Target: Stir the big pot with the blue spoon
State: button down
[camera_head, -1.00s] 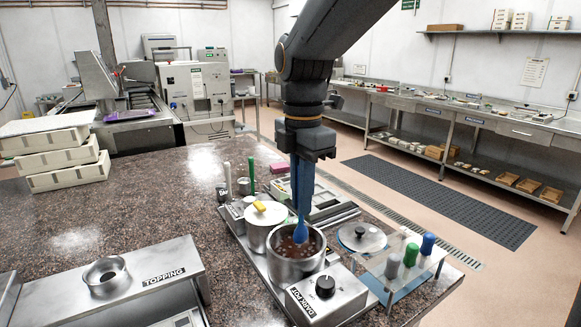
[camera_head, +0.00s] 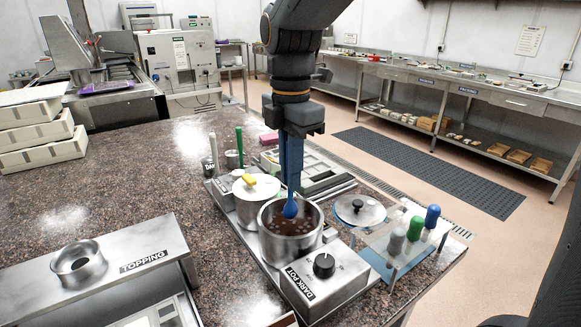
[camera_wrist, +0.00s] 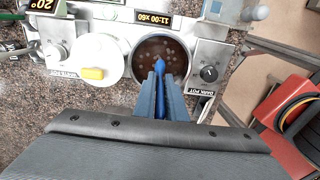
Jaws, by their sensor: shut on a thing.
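The big pot (camera_head: 290,247) is an open steel pot of dark brown liquid with small lighter pieces, set in a steel unit labelled DARK POT. My gripper (camera_head: 291,185) points down over it, with its long blue fingers shut on the blue spoon (camera_head: 290,209). The spoon's rounded blue end is inside the pot's opening, at or just above the liquid; I cannot tell how deep. In the wrist view the pot (camera_wrist: 160,40) shows its dark contents, and the spoon (camera_wrist: 159,66) lies between the fingers, its end over the liquid.
A white-lidded pot (camera_head: 247,203) with a yellow knob stands close left. At right are a round glass lid (camera_head: 360,210) and a clear rack with grey, green and blue handles (camera_head: 415,229). The TOPPING stand (camera_head: 113,262) is front left. Bare granite counter lies between.

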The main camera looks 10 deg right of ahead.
aim_at(290, 203)
jog(key=shift+f+b, duration=1.3)
jog(key=shift+f, duration=2.1)
jog(key=shift+w, duration=0.1)
